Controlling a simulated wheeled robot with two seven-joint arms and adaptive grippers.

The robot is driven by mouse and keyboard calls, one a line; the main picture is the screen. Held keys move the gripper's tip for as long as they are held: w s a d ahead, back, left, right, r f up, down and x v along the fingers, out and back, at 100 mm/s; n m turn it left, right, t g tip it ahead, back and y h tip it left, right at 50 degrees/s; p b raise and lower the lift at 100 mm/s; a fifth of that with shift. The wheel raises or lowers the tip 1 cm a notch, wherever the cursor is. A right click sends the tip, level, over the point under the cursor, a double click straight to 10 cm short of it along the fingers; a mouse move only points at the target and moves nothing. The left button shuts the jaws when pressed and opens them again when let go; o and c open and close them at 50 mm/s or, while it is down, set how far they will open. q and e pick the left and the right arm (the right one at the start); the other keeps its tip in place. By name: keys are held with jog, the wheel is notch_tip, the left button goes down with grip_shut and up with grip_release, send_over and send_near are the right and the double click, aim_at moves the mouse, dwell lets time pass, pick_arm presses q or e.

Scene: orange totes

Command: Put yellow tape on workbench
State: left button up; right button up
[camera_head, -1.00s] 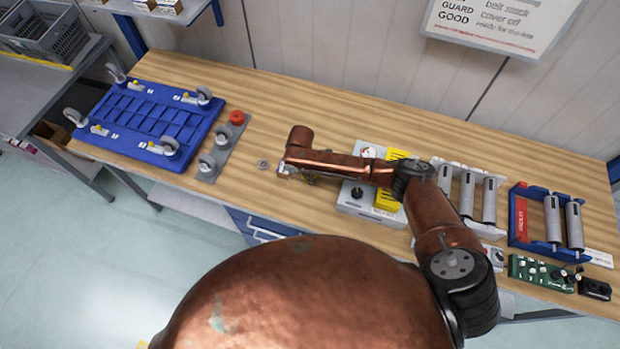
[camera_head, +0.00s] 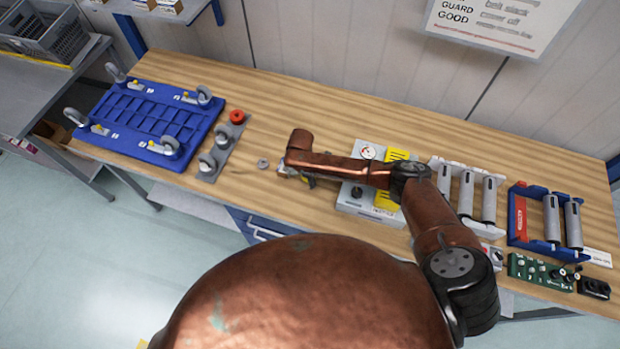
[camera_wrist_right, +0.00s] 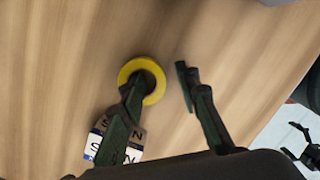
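The yellow tape (camera_wrist_right: 153,97) is a ring seen over the wooden top of the workbench (camera_wrist_right: 50,60) in the right wrist view. My right gripper (camera_wrist_right: 156,90) has its two dark fingers spread apart. The left finger crosses in front of the ring and its hole; the right finger is beside the ring, clear of it. I cannot tell whether the finger touches the tape. In the head view my right arm hides most of this gripper and the tape. A dark claw-like part at the right edge of the wrist view (camera_wrist_right: 305,145) looks like my left gripper, over the floor.
A lettered block or card (camera_wrist_right: 118,140) sits close to the left finger. Bare wood lies behind my arm.

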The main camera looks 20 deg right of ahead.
aim_at(307, 181)
notch_tip(307, 181, up, 12)
jog(key=a+b, duration=0.1)
jog(key=shift+a, duration=0.25)
dwell(0.6)
